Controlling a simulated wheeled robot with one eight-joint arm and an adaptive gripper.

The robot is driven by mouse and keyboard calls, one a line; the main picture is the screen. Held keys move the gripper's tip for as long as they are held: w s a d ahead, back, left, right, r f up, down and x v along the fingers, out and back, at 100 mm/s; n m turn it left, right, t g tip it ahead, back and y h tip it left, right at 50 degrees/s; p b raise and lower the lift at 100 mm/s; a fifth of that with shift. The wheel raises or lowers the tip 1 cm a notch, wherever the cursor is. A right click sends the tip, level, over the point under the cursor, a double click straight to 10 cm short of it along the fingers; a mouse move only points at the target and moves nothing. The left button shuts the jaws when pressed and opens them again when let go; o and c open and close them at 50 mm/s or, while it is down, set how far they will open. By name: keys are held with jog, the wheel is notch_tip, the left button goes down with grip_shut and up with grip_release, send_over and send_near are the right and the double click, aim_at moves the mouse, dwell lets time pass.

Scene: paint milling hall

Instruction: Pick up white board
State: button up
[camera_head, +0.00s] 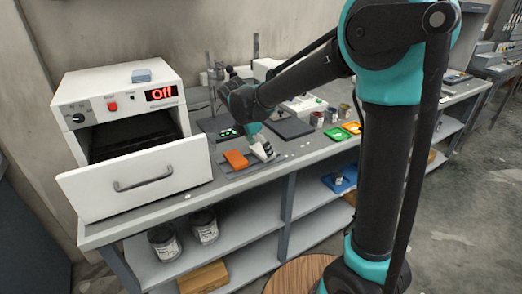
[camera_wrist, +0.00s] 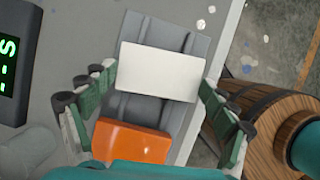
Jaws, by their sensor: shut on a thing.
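The white board (camera_wrist: 160,72) is a small flat rectangular piece. In the wrist view it spans the gap between the two fingers of my gripper (camera_wrist: 158,77), which is shut on its two short ends. Below it is a grey ridged holder (camera_wrist: 168,34); whether the board is clear of it I cannot tell. An orange block (camera_wrist: 128,142) is beside the board on the same holder. In the head view my gripper (camera_head: 261,144) is over the bench, with the board's pale edge partly hidden by the fingers.
A scale with green digits (camera_wrist: 8,65) is left of the holder. On the bench (camera_head: 180,206) a white oven (camera_head: 120,100) reads Off, its front drawer (camera_head: 140,178) pulled out. Small cans and green and orange pieces stand to the right. The bench's front edge is close to the holder.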

aim_at(260, 151)
notch_tip(260, 151, up, 20)
dwell(0.5)
